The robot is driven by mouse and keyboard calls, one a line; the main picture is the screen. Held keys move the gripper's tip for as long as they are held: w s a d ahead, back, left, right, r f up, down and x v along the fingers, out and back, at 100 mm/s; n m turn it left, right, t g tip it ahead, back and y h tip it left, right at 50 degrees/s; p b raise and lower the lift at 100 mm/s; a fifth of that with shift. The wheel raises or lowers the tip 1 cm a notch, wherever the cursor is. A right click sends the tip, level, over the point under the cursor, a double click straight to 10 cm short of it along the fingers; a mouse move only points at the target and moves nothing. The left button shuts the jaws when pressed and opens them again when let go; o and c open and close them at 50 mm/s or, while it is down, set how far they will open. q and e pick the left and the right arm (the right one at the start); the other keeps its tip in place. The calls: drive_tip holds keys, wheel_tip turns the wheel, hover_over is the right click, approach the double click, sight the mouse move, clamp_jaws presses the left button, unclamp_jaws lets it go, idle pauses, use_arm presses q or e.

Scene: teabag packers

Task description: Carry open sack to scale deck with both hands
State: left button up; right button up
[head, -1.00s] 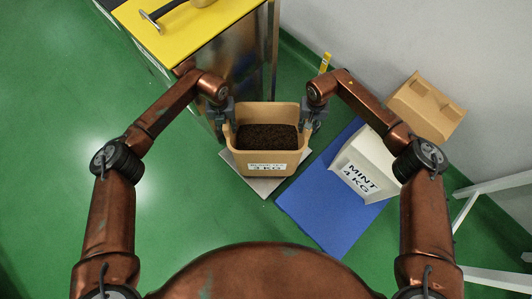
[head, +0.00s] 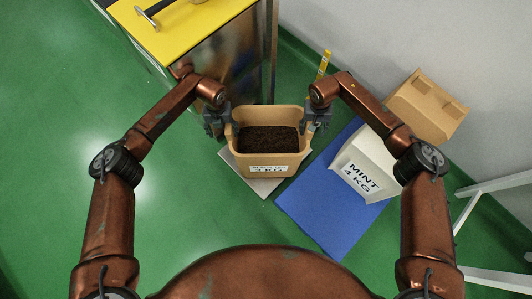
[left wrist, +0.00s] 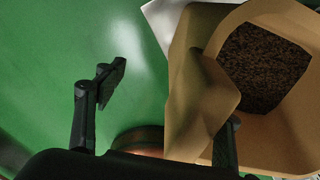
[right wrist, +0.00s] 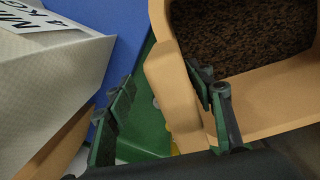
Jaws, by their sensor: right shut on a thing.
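The open sack (head: 271,168) is tan, stands upright and holds dark loose tea; its front label reads 3 KG. It is over a pale grey plate that looks like the scale deck (head: 262,188); the contact between them is hidden. My left gripper (head: 222,122) is open at the sack's left rim. In the left wrist view, one finger is well clear of the side flap and the other is on the sack's inner side. My right gripper (head: 318,119) is shut on the sack's right rim, which also shows between its fingers in the right wrist view (right wrist: 170,95).
A blue mat (head: 315,205) lies right of the sack, with a white MINT 4 KG sack (head: 362,168) on it. A cardboard box (head: 427,105) is behind it. A yellow-topped cabinet (head: 190,35) stands at upper left. Green floor at left is clear.

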use_arm(q)
drive_tip(key=o, duration=0.6)
drive_tip(key=shift+w+a+r, duration=0.2)
drive_tip(key=shift+w+a, duration=0.05)
drive_tip(key=shift+a, duration=0.2)
drive_tip(key=shift+w+a+r, duration=0.2)
drive_tip(key=shift+w+a, duration=0.05)
drive_tip(key=shift+a, duration=0.15)
use_arm(e)
drive_tip(key=shift+w+r, duration=0.15)
drive_tip(key=shift+r, duration=0.1)
use_arm(q)
drive_tip(key=shift+r, duration=0.1)
use_arm(e)
drive_tip(key=shift+s+a+r, duration=0.2)
drive_tip(key=shift+a+r, duration=0.15)
drive_tip(key=shift+a, duration=0.05)
drive_tip(key=a, duration=0.1)
drive_tip(key=a+r, duration=0.1)
drive_tip(key=shift+s+a+n, duration=0.35)
drive_tip(key=shift+s+n, duration=0.05)
drive_tip(key=o, duration=0.8)
drive_tip(key=shift+d+f, duration=0.1)
drive_tip(key=shift+f, duration=0.1)
use_arm(q)
wheel_tip(320, 180, up, 7)
drive_tip(key=d, duration=0.1)
drive_tip(key=shift+d+r, duration=0.15)
drive_tip(key=shift+d, duration=0.2)
